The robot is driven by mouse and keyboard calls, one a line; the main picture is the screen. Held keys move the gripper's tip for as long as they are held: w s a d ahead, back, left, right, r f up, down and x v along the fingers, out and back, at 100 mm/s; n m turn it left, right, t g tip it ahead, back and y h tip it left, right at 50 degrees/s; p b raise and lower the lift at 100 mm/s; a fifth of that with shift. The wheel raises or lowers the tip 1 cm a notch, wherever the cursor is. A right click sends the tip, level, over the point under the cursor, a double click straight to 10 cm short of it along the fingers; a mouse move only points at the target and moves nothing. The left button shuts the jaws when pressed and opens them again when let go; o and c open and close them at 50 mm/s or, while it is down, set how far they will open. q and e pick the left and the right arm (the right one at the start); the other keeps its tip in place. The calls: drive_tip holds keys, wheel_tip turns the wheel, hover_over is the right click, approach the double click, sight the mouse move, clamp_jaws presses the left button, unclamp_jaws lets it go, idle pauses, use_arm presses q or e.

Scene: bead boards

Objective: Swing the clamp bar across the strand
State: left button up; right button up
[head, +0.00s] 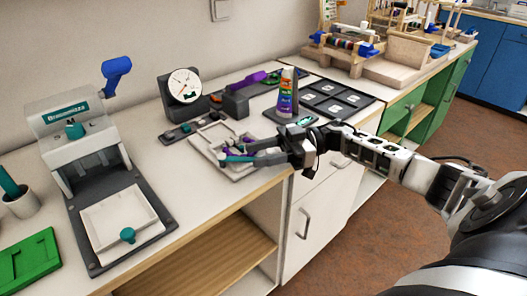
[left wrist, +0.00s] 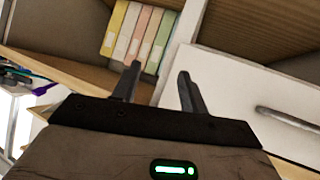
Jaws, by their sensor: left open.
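A pale bead board (head: 243,178) lies near the bench's front edge in the head view. Small purple and dark pieces lie in it, and a teal bar-like part (head: 236,159) crosses it; I cannot tell for sure that it is the clamp bar. The strand is too small to make out. My right gripper (head: 257,154) reaches over the board from the right, its dark fingers at the teal part's right end. Whether they grip it is unclear. My left gripper (left wrist: 158,72) is open and empty in the left wrist view, in front of the cabinet; the head view does not show it.
A press-like machine (head: 75,125) with a blue lever stands at left. A dial gauge (head: 183,86), a tube (head: 287,92) and a black sectioned tray (head: 345,90) stand behind the board. In the left wrist view are a drawer handle (left wrist: 288,122) and several shelved books (left wrist: 137,35).

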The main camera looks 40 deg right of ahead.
drive_tip(key=shift+s+d, duration=0.15)
drive_tip(key=shift+d, duration=0.35)
use_arm(q)
drive_tip(key=shift+d+f+t+b, duration=0.1)
drive_tip(key=shift+f+t+b, duration=0.2)
drive_tip(key=shift+f+b, duration=1.15)
use_arm(e)
drive_tip(key=b+v, duration=0.1)
drive_tip(key=v, duration=1.4)
use_arm(q)
drive_tip(key=shift+s+r, duration=0.1)
drive_tip(key=shift+r, duration=0.5)
use_arm(e)
drive_tip(key=shift+s+a, duration=0.1)
drive_tip(key=shift+s, duration=0.05)
